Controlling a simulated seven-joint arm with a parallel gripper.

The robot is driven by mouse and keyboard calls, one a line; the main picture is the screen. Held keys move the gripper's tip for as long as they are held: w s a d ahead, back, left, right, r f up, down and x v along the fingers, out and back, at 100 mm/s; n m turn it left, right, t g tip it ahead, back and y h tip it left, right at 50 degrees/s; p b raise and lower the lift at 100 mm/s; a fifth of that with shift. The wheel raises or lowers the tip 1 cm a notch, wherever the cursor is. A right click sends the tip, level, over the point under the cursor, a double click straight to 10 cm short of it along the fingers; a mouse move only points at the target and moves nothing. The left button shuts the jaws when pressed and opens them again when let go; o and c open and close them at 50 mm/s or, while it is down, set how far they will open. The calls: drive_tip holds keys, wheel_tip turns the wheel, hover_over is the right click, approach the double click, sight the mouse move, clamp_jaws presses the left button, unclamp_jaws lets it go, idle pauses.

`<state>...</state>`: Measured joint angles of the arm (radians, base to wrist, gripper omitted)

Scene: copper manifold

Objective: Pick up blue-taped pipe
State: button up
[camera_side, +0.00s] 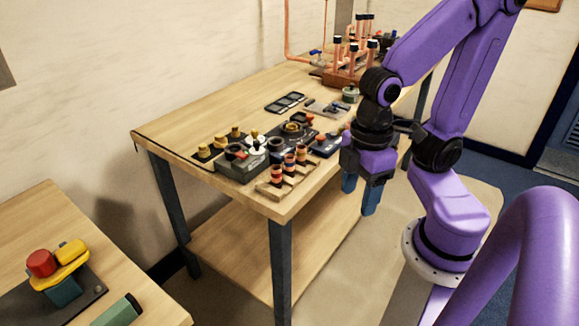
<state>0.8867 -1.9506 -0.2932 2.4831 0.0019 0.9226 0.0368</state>
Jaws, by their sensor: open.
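My gripper (360,189) is open and empty, with its two blue fingers pointing down. It appears in front of the table's right edge. I cannot make out a pipe with blue tape. Copper pipes (352,55) with black tops stand upright in a block at the far end of the table, well behind my gripper. A small blue part (314,52) shows at their left, too small to tell what it is. Short copper-coloured pieces (289,162) with dark bands stand in a wooden holder (270,188) at the near corner; their tape colours are unclear.
The wooden table (190,120) also carries a grey box (240,165), yellow-brown fittings (220,140) and a black tray (286,102). A tall copper pipe frame (288,35) rises at the back. The table's left part is clear. A second table (40,215) holds red and yellow parts.

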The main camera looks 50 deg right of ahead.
drive_tip(key=w+r+m, duration=0.2)
drive_tip(key=w+m, duration=0.6)
drive_tip(key=w, duration=0.1)
wheel_tip(320, 180, up, 3)
drive_tip(key=m, duration=1.8)
hover_over(289, 156)
drive_tip(key=f, duration=1)
drive_tip(key=shift+s+d, duration=0.25)
drive_tip(key=shift+s, duration=0.1)
drive_tip(key=shift+w+a+f, duration=0.15)
drive_tip(key=shift+f, duration=1.4)
drive_tip(key=shift+w+a+f, duration=0.1)
drive_tip(key=shift+w+f, duration=0.05)
drive_tip(key=shift+f, duration=1.4)
clamp_jaws()
